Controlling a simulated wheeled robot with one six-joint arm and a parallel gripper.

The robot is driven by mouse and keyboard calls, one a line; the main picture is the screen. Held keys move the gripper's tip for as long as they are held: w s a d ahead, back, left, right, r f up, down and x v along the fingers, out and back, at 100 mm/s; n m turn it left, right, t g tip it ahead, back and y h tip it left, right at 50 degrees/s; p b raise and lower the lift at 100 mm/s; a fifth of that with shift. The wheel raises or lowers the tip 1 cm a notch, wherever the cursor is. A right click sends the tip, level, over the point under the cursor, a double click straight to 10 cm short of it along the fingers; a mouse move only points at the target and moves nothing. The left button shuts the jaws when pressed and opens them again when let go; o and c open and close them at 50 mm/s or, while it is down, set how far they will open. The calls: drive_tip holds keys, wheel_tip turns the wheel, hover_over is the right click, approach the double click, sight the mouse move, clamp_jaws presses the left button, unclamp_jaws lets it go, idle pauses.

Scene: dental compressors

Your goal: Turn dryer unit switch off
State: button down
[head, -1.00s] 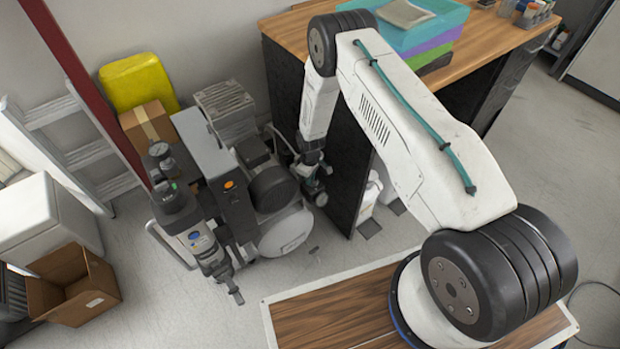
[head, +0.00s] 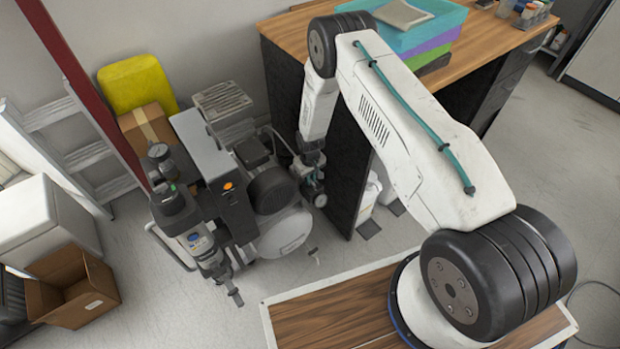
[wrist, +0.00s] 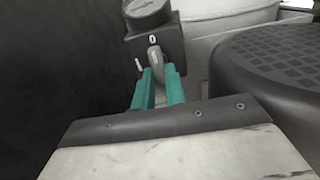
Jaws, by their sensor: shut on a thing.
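A black switch box (wrist: 174,38) with a round gauge (wrist: 146,10) on top shows in the wrist view. Its face bears a white 0 mark. A grey switch lever (wrist: 154,53) stands on that face just below the 0, its upper end towards the mark. My gripper (wrist: 160,80) has its two teal fingers shut on the lever's lower part, which they partly hide. In the head view my gripper (head: 313,183) is low between the compressor unit (head: 285,228) and the dark side of the bench; the switch is too small to make out there.
A black ribbed motor cover (wrist: 268,75) is close on the right in the wrist view, and a dark panel fills the left. The wooden bench (head: 285,30) stands beside my arm. A cardboard box (head: 72,288) and a ladder (head: 85,155) are at the left.

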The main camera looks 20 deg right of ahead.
drive_tip(key=c, duration=1.4)
unclamp_jaws()
drive_tip(key=shift+c, duration=0.2)
drive_tip(key=shift+r, duration=3.95)
